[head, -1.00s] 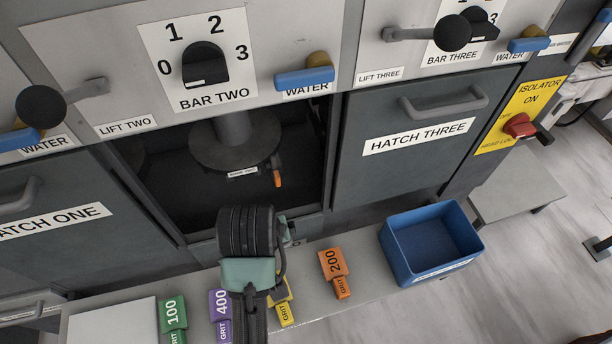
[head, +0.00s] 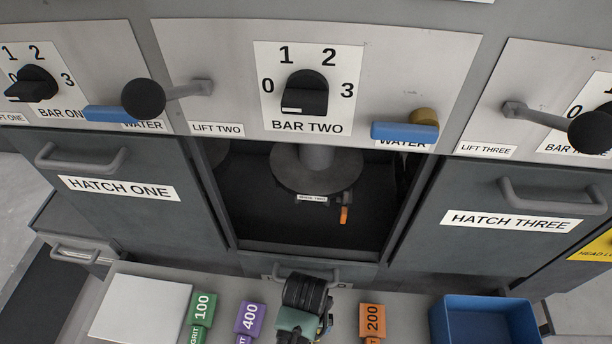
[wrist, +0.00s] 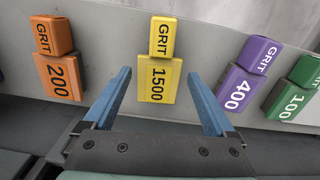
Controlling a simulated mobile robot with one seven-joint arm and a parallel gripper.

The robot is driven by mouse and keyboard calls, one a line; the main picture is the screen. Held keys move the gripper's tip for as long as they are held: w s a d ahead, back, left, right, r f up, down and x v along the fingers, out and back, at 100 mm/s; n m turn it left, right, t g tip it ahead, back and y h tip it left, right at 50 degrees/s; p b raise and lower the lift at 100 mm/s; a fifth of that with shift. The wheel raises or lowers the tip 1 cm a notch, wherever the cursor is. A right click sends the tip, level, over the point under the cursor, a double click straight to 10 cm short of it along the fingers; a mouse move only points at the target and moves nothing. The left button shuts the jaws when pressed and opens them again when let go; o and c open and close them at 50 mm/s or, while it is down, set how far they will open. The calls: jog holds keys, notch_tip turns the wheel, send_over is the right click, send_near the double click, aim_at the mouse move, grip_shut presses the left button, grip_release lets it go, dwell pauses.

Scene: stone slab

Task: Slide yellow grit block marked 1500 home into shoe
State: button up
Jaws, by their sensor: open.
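The yellow block (wrist: 157,78) marked 1500 lies on the ledge, between the two fingers of my open gripper (wrist: 160,82) in the wrist view. It sits just beyond the fingertips, with a gap on each side, and is not held. In the head view my arm's end (head: 305,305) hides nearly all of it. In the open bay under BAR TWO, a round dark head (head: 316,172) hangs on a post. A small labelled part (head: 312,198), possibly the shoe, sits at its lower front with an orange tab (head: 344,214). Its label is too small to read surely.
Green 100 (head: 201,310), purple 400 (head: 248,318) and orange 200 (head: 373,320) blocks lie along the ledge. A white plate (head: 140,310) is at left, a blue bin (head: 485,320) at right. HATCH ONE (head: 110,185) and HATCH THREE (head: 510,215) flank the open bay.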

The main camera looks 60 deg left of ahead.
notch_tip(320, 180, down, 3)
jog(key=shift+f, duration=0.15)
jog(key=shift+c, duration=0.2)
jog(key=shift+w, duration=0.1)
grip_shut()
